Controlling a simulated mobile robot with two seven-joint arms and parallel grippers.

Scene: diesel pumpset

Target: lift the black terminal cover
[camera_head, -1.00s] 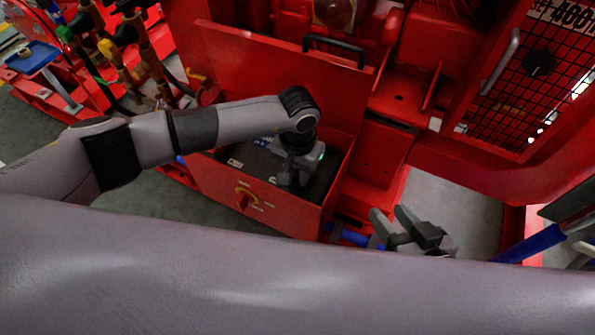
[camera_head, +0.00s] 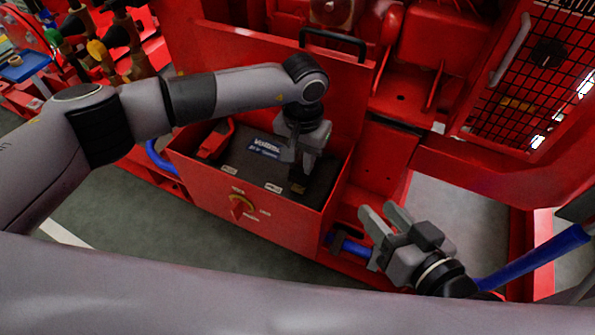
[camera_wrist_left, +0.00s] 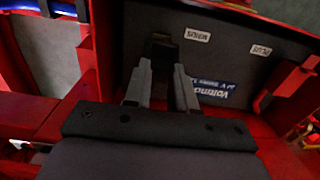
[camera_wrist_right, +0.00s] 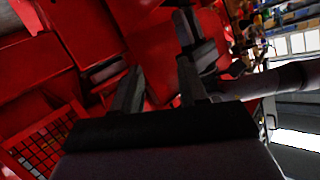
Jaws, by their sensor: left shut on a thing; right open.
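The black terminal cover (camera_wrist_left: 160,48) is between the left gripper's fingers, beside the MINUS label in the left wrist view. In the head view, only a dark bit of it shows below the fingers. My left gripper (camera_head: 303,166) is shut on it, inside the red battery box. I cannot tell whether the cover is clear of the battery. The dark battery (camera_head: 240,153) has a blue and white label and shows in the left wrist view too. My right gripper (camera_head: 385,218) is open and empty, outside the box's right front corner.
A red cover (camera_head: 215,139) stands at the battery's left end. A blue pipe (camera_head: 350,246) runs near the right gripper.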

